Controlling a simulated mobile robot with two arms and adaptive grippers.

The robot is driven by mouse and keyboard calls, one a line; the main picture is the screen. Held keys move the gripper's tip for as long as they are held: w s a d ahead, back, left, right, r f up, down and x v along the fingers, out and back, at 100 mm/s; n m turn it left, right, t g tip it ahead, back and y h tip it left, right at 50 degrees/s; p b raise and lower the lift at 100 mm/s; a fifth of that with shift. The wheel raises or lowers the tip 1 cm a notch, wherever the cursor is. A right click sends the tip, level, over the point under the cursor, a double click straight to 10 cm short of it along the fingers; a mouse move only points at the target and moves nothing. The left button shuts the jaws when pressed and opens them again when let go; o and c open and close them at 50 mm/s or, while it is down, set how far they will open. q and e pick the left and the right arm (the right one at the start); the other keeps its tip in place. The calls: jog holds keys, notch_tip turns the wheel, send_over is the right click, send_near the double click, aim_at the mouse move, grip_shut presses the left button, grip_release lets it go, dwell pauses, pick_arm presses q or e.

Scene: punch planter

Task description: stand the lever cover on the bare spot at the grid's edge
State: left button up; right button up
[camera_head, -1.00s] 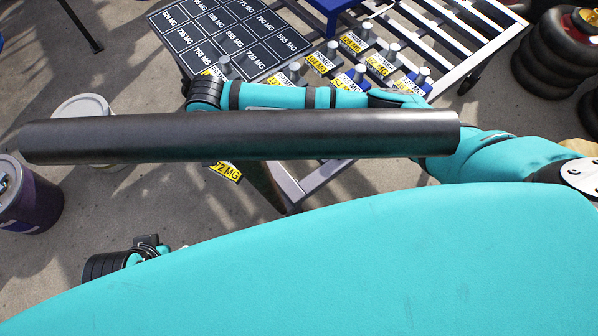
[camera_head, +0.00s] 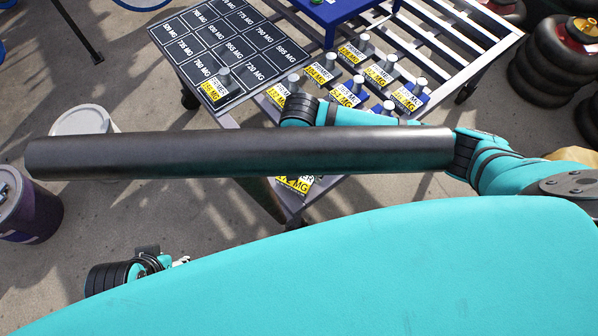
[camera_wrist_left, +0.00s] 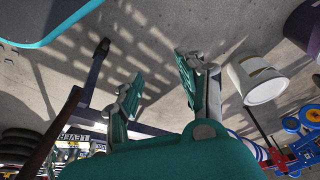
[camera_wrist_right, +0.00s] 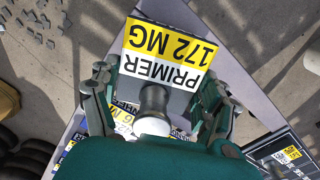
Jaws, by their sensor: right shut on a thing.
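My right gripper (camera_wrist_right: 157,102) is shut on a cover labelled PRIMER 172 MG (camera_wrist_right: 170,50), its fingers on either side of the knob. In the head view the PRIMER cover (camera_head: 293,184) shows below the dark bar, which hides the gripper. The black grid (camera_head: 222,48) carries printed MG values, and a yellow-labelled cover (camera_head: 216,88) stands at its near corner. A LEVER label (camera_wrist_left: 76,140) shows in the left wrist view; I cannot match it to a cover in the head view. I cannot make out the bare spot. My left gripper (camera_wrist_left: 158,82) is open and empty.
Several yellow-labelled covers with grey knobs stand on the cart (camera_head: 385,85) right of the grid, near a blue stand (camera_head: 335,10). A white bucket (camera_head: 82,122) and purple can (camera_head: 30,205) stand left; black tyres (camera_head: 550,65) are stacked right.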

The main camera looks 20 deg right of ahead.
pick_arm(q)
jog(key=shift+s+r, duration=0.15)
jog(key=shift+r, duration=0.15)
pick_arm(e)
jog(key=shift+a+f, duration=0.15)
jog(key=shift+f, duration=1.4)
jog(key=shift+f+b, duration=0.15)
jog(key=shift+b, duration=0.2)
jog(key=o, duration=1.3)
pick_arm(q)
jog(key=shift+f, duration=0.1)
pick_arm(e)
jog(key=shift+r, duration=0.45)
notch_tip(320, 180, up, 3)
jog(key=shift+w+r+p, duration=0.1)
jog(key=shift+p, duration=0.55)
pick_arm(q)
jog(key=p+x, duration=0.1)
jog(key=x, duration=0.5)
pick_arm(e)
notch_tip(320, 180, up, 8)
jog(key=shift+r, duration=0.1)
